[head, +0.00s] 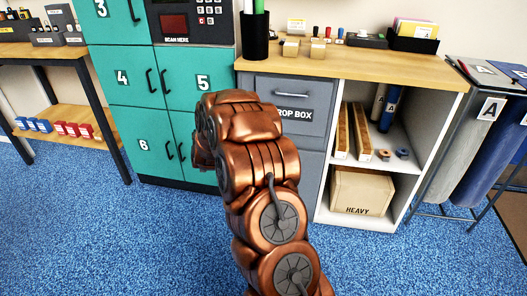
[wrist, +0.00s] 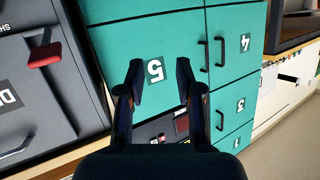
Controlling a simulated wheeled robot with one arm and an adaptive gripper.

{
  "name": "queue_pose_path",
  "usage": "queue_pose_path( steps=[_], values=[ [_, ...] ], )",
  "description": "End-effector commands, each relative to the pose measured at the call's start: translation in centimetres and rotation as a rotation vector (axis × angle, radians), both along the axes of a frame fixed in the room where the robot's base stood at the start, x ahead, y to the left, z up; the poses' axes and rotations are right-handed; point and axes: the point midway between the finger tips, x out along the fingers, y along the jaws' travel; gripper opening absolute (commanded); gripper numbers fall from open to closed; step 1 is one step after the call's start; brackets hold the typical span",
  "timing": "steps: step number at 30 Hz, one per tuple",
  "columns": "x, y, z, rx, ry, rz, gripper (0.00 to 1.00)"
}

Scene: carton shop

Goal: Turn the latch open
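The latch (wrist: 46,55) is a red handle on a dark mount on a grey cabinet front, at the left of the wrist view. It lies roughly level across that picture, close to the cabinet's edge beside the teal lockers. My gripper (wrist: 159,66) is open and empty, with its two dark fingers apart in front of teal locker door 5 (wrist: 165,30). The latch is off to the left of the fingers and not touched. In the head view my arm hides the latch and the fingers.
The grey drop box drawer (head: 277,90) has a bar handle, which also shows in the wrist view (wrist: 16,146). Teal lockers (head: 130,80) carry protruding black handles. An open white shelf (head: 410,165) stands right of the drawer. The blue floor (head: 110,245) in front is clear.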

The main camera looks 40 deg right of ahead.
Motion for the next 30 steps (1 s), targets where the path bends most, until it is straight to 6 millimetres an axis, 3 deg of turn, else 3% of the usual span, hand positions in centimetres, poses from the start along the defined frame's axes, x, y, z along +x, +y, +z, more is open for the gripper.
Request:
queue_pose_path(
  steps=[1, 8, 15, 21, 30],
  values=[
    [0.1, -2.0, -2.7, -0.026, -0.031, -0.038, 0.35],
    [-0.9, -10.1, -8.2, -0.183, -0.186, -0.208, 0.35],
    [-4.7, -16.7, -13.6, -0.382, -0.322, -0.367, 0.35],
    [-8.0, -19.6, -16.4, -0.517, -0.389, -0.451, 0.35],
    [-9.3, -20.8, -16.7, -0.581, -0.424, -0.484, 0.35]
  ],
)
